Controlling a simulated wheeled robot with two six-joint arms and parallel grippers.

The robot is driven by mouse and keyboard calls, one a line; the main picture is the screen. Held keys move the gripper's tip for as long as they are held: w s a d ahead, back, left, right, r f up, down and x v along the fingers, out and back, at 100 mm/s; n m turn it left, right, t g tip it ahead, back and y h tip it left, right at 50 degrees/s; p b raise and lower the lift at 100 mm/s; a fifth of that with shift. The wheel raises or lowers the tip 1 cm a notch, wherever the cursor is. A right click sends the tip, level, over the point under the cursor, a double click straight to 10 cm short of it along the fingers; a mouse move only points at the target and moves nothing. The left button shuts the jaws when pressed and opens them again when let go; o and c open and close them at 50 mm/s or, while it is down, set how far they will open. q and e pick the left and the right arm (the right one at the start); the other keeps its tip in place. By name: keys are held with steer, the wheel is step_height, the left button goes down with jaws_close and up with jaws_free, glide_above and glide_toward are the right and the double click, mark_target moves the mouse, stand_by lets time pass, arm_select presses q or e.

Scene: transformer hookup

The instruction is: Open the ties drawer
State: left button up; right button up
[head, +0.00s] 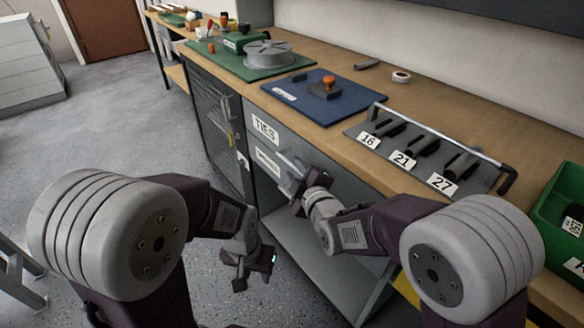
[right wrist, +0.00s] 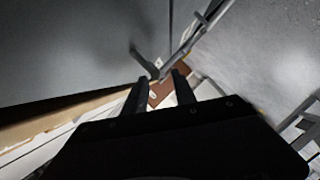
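The ties drawer (head: 272,136) is in the upper front of the bench, marked by a white "TIES" label. It looks shut. A lower front with another white label (head: 267,163) sits below it. My right gripper (head: 288,178) is close to these fronts, just right of the lower label, and partly covers them. In the right wrist view its two fingers (right wrist: 157,88) stand apart with nothing clearly between them. A dark handle-like bar (right wrist: 143,62) shows just beyond the fingertips; whether they touch it is unclear. My left gripper (head: 241,268) hangs lower, over the floor, away from the drawer.
The bench top carries a blue mat (head: 345,103) with a stamp-like tool, a grey rack (head: 366,128) labelled 16, 21 and 27, and a green bin (head: 553,215) at right. A mesh door (head: 215,125) is left of the drawers.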

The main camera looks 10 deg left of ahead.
mark_target(292, 167)
steer(key=x, duration=0.4)
steer(key=shift+w+b, duration=0.1)
steer(key=shift+b, duration=0.3)
jaws_close()
stand_by(1.0)
